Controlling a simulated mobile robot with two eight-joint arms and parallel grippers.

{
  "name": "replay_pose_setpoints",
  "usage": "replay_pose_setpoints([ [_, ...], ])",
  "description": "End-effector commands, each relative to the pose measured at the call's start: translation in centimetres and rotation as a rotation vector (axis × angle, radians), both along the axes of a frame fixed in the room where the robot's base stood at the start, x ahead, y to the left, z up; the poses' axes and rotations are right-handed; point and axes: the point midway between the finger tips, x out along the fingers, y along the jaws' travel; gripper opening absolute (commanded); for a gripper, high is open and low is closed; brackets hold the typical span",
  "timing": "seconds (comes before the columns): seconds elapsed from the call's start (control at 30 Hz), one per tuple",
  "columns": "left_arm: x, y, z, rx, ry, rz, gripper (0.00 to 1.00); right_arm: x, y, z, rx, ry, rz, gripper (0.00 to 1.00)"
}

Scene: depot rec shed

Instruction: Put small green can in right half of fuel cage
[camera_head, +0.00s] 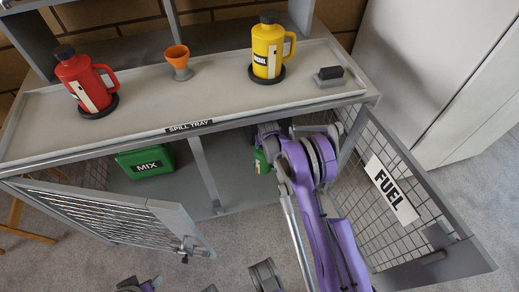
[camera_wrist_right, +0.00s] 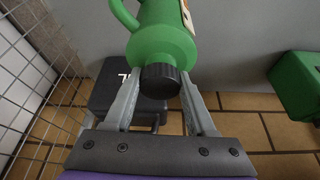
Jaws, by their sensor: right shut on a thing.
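The small green can (camera_wrist_right: 165,38), with a black cap and a handle, is between the two fingers of my right gripper (camera_wrist_right: 160,105), which is shut on it. In the head view, part of the green can (camera_head: 262,161) shows beside my purple right arm, inside the right half of the fuel cage (camera_head: 197,165). The arm hides most of the can and the gripper there. I cannot tell whether the can touches the cage floor. My left gripper is not clearly visible; only bits of arm show at the bottom edge.
Both mesh doors stand open: the left door (camera_head: 110,222) and the right door with the FUEL sign (camera_head: 391,190). A green MIX can (camera_head: 147,163) is left of the divider post (camera_head: 205,172). A dark box (camera_wrist_right: 108,88) is close by. Red and yellow jugs stand on top.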

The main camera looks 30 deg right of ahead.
Motion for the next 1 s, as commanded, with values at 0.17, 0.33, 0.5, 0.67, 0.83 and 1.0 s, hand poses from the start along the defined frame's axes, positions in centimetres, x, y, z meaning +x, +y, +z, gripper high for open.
replay_pose_setpoints([
  [0.17,0.0,0.0,-0.4,0.000,0.001,0.000,0.50,0.0,0.0,-1.2,0.000,0.000,0.000,0.00],
  [0.33,0.2,0.0,-1.1,0.000,0.001,0.000,0.50,0.0,0.0,-4.4,0.000,0.000,0.000,0.00],
  [0.5,0.2,0.0,-1.5,0.000,0.001,0.000,0.50,0.0,0.0,-6.1,0.000,-0.001,0.000,0.00],
  [0.67,0.3,0.0,-1.7,0.000,0.001,0.000,0.50,0.0,0.0,-7.3,0.000,0.000,0.000,0.00],
  [0.83,0.4,0.0,-2.1,0.000,0.000,0.000,0.50,0.0,0.0,-9.6,0.000,-0.001,0.000,0.00],
  [1.0,0.4,0.0,-2.1,0.000,0.000,0.000,0.50,0.0,0.0,-10.0,0.000,0.000,0.000,0.00],
])
